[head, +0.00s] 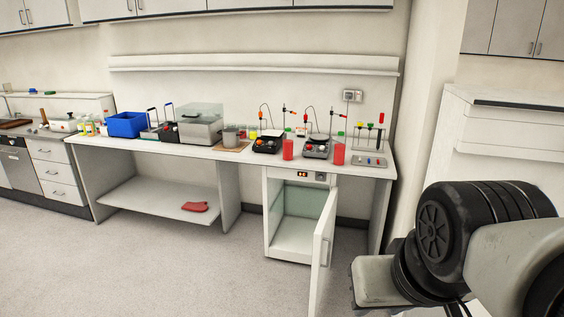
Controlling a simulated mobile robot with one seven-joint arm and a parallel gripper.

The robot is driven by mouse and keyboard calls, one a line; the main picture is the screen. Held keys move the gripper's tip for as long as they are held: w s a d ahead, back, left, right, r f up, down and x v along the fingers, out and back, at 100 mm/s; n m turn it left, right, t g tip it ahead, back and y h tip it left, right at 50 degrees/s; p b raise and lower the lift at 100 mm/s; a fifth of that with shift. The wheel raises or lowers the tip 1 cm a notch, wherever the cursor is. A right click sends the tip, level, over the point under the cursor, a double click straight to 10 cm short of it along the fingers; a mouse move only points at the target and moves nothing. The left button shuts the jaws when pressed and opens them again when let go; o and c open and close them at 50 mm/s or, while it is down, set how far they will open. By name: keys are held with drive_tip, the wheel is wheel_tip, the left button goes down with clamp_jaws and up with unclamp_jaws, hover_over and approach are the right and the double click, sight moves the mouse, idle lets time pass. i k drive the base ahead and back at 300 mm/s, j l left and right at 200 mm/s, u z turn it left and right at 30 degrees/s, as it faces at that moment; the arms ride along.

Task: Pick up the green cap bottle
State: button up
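I cannot single out a green cap bottle with certainty. Several small yellowish bottles (88,129) stand at the left end of the long white bench, too small for me to tell their cap colours. Small green spots show among the things at the right part of the bench, near the tube rack (370,140), but I cannot tell what they belong to. My arm fills the lower right of the head view. My gripper is out of view.
The bench (150,146) carries a blue bin (126,124), a steel bath (200,128), two dark stirrers (267,144) and red containers (339,154). Below, a cabinet door (322,250) stands open into the floor space. A red mitt (194,207) lies on the lower shelf. The foreground floor is clear.

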sight(288, 139)
drive_tip(key=i+j, duration=0.1)
drive_tip(key=j, duration=0.25)
drive_tip(key=i+j, duration=0.15)
drive_tip(key=j, duration=0.25)
drive_tip(key=i+j, duration=0.1)
drive_tip(key=j, duration=0.25)
drive_tip(key=i+j, duration=1.75)
drive_tip(key=i, duration=0.25)
drive_tip(key=i+l, duration=0.15)
drive_tip(key=i, duration=0.3)
drive_tip(key=i+l, duration=0.1)
drive_tip(key=i, duration=0.35)
drive_tip(key=i+l, duration=0.15)
drive_tip(key=i, duration=0.3)
drive_tip(key=i+l, duration=0.55)
drive_tip(key=l, duration=0.15)
drive_tip(key=k+l+z, duration=0.05)
